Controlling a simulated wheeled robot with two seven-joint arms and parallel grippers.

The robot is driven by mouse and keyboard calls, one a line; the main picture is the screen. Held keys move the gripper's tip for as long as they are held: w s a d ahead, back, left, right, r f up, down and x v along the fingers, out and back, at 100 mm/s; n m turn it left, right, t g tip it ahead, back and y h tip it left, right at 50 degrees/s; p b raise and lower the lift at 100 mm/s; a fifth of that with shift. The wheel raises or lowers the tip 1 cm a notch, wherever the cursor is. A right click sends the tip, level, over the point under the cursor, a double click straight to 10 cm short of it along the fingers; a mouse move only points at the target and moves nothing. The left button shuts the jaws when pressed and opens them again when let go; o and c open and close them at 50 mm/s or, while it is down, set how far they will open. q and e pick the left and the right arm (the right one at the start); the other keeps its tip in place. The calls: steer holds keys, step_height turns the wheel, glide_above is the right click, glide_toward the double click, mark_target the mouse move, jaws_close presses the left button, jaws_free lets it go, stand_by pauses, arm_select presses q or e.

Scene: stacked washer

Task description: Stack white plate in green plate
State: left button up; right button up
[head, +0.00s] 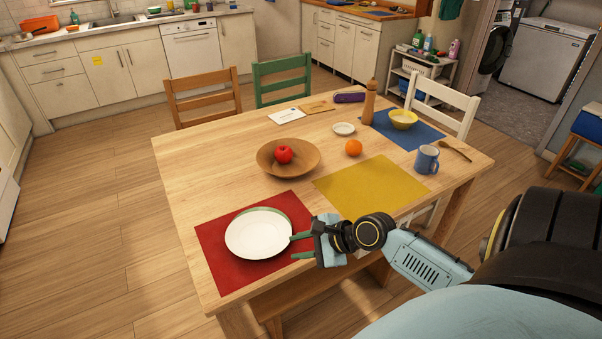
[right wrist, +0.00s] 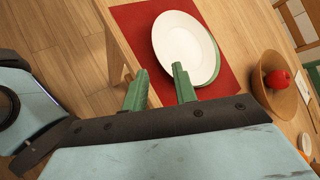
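The white plate (head: 258,236) lies over the green plate (head: 272,210) on the red placemat at the table's near left corner. A crescent of green rim shows along the white plate's far side, so the white one sits off-centre toward the near side. In the right wrist view the white plate (right wrist: 184,42) covers most of the green plate (right wrist: 217,66), whose rim shows on the right. My right gripper (head: 292,247) is at the plates' right edge, its green fingers apart. In the right wrist view the gap between the fingertips (right wrist: 160,70) holds nothing. My left gripper is out of view.
The red placemat (head: 215,250) lies under the plates. A wooden bowl (head: 305,165) with a red apple (head: 284,154) stands behind them. A yellow placemat (head: 370,185), an orange (head: 354,147) and a blue mug (head: 427,159) are to the right. The table's left side is clear.

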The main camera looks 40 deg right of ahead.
mark_target(261, 254)
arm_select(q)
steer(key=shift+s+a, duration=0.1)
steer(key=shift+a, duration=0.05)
